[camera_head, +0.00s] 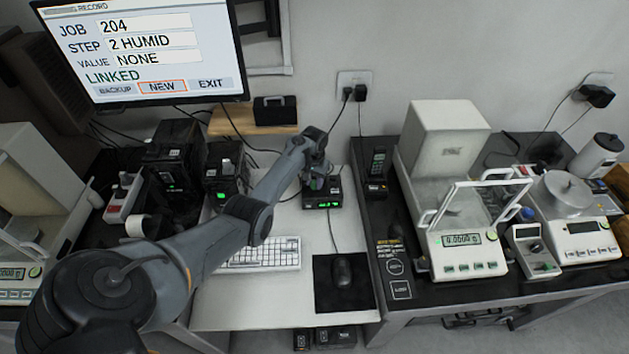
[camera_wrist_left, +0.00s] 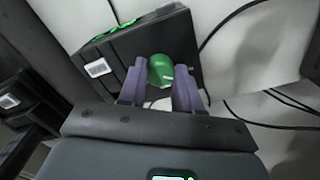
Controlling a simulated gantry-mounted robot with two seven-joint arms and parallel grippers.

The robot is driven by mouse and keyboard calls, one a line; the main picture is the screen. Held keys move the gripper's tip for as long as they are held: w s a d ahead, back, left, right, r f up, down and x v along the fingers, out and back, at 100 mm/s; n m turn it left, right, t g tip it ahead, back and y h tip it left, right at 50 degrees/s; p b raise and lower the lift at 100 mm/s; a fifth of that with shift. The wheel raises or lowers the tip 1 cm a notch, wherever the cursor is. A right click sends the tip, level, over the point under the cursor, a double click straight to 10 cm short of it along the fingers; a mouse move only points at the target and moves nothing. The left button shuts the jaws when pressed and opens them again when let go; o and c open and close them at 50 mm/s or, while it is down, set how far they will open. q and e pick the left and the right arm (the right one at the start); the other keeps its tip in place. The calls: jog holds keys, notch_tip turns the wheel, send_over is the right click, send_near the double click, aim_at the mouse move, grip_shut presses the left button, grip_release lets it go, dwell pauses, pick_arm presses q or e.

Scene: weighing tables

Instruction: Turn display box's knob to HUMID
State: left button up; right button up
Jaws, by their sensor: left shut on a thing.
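The display box (camera_head: 322,201) is a small black box with a lit green readout at the back of the white desk. It also shows in the left wrist view (camera_wrist_left: 130,52), with a white square button (camera_wrist_left: 98,68). Its knob (camera_wrist_left: 160,70) is green with a pale pointer mark; the knob's labels are not readable. My left gripper (camera_head: 317,182) is at the box, and its purple fingers (camera_wrist_left: 160,84) are shut on the knob, one on each side. In the head view my gripper hides the knob. My right gripper is not in view.
A monitor (camera_head: 150,50) reads job 204, step 2 HUMID, value NONE, LINKED. A keyboard (camera_head: 262,254) and a mouse (camera_head: 342,271) lie on the desk in front of the box. Black devices (camera_head: 175,160) stand left; a balance (camera_head: 462,240) stands on the right table.

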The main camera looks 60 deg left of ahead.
pick_arm(q)
jog(key=shift+r+m+p, duration=0.15)
jog(key=shift+m+p, duration=0.6)
jog(key=shift+m, duration=0.35)
jog(key=m, duration=0.2)
jog(key=shift+m+p, duration=0.35)
jog(key=shift+m, duration=0.05)
jog(key=m, duration=0.3)
jog(key=shift+m, duration=1.8)
jog(key=o, duration=1)
jog(key=shift+o, duration=0.2)
